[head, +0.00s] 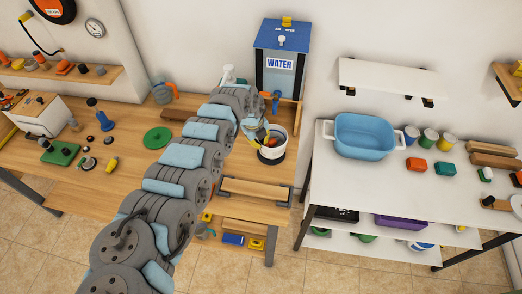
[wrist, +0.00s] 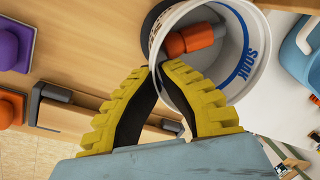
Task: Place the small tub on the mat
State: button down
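The small tub (head: 277,147) is white with a blue stripe and the word SOAK. It is at the right end of the wooden bench, with an orange object inside. In the wrist view the tub (wrist: 236,60) is close, with its rim at the fingertips. My gripper (head: 252,130) has yellow ribbed fingers; in the wrist view my gripper (wrist: 157,66) has its tips nearly together, one on each side of the tub wall. A dark round mat (wrist: 151,20) shows beside and under the tub; whether the tub touches it is unclear.
A WATER dispenser (head: 281,66) stands behind the tub. A blue basin (head: 365,134) sits on the white table to the right. A green disc (head: 157,138) lies on the bench to the left. My arm crosses over the bench.

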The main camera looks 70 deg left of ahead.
jog(key=shift+d+f+b, duration=0.1)
jog(key=shift+f+b, duration=0.4)
jog(key=shift+f, duration=0.75)
jog(key=shift+f, duration=0.1)
jog(key=c, duration=1.2)
grip_release()
jog(key=shift+c, duration=0.2)
jog(key=shift+s+r, duration=0.15)
jog(key=shift+r, duration=0.55)
jog(key=v, duration=1)
jog(key=shift+r+b, duration=0.35)
jog(key=shift+b, duration=0.05)
